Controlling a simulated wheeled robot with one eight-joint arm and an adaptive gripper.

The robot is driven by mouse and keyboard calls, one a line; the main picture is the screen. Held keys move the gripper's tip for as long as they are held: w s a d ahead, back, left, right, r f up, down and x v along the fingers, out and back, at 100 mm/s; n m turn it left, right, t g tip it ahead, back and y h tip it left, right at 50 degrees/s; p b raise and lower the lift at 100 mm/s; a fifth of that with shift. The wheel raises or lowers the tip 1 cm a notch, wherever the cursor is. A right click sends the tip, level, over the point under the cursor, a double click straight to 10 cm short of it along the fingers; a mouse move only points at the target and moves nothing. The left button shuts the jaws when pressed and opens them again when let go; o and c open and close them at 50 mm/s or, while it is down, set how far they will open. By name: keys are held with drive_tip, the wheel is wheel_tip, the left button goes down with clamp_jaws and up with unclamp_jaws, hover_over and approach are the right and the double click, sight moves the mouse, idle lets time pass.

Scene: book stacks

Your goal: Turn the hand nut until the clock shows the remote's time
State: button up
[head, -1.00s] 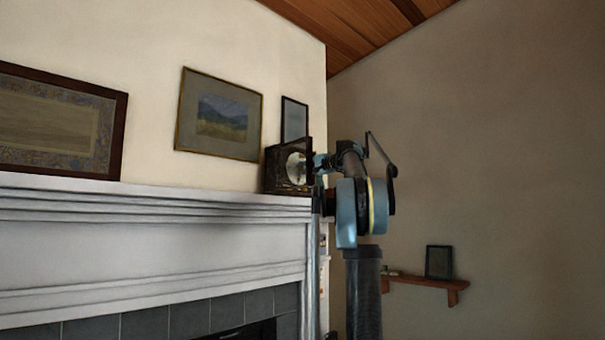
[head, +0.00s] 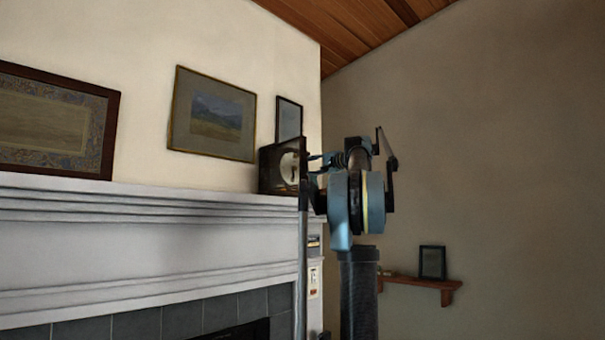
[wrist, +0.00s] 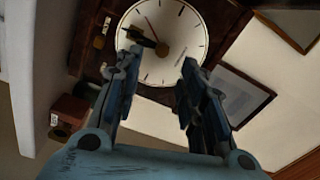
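The clock (head: 270,168) stands at the right end of the mantel, with a dark case and a pale round face. In the wrist view its face (wrist: 186,36) fills the top middle, appearing rotated. A short black hand and a thin reddish hand meet near a dark hub, the hand nut (wrist: 162,49), too small to make out well. My gripper (wrist: 160,57) is open and empty, its two fingers apart below the hub in the picture. In the head view my gripper (head: 312,162) is just right of the clock. I cannot make out a remote.
The white mantel (head: 130,200) runs along the left. A dark upright panel (head: 304,165) stands at the clock's right edge. A small wall shelf (head: 420,283) with a frame is at lower right.

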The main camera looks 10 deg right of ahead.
drive_tip(key=shift+v, duration=2.05)
